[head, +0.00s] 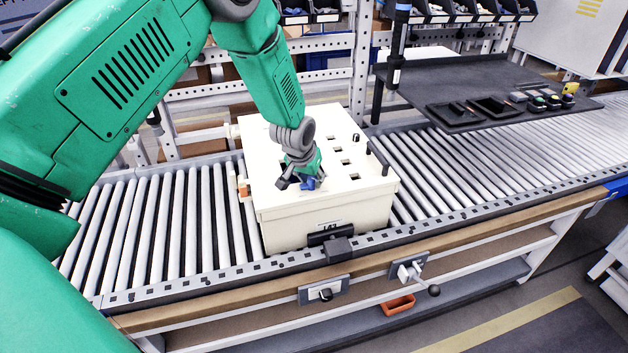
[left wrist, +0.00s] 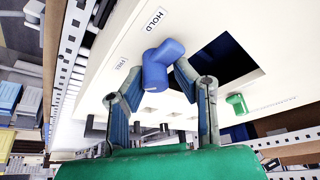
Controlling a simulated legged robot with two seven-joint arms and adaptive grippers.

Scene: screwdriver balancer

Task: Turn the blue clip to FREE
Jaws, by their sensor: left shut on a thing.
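The blue clip (left wrist: 158,64) sits on the face of a cream box (head: 282,208), beside a square opening. In the left wrist view its upper end lies near the printed word HOLD (left wrist: 154,20), and the word FREE (left wrist: 121,63) is to its left. My left gripper (left wrist: 156,84) has one finger on each side of the clip and is shut on it. In the head view the left gripper (head: 298,184) is at the box top, with a bit of the blue clip (head: 309,183) showing below it. My right gripper is out of view.
The box stands on a roller conveyor (head: 180,220). A black handle (head: 377,157) rises at its right edge, and an orange part (head: 244,188) is on its left side. A green knob (left wrist: 237,104) shows beyond the opening. A dark tray shelf (head: 470,85) is at the back right.

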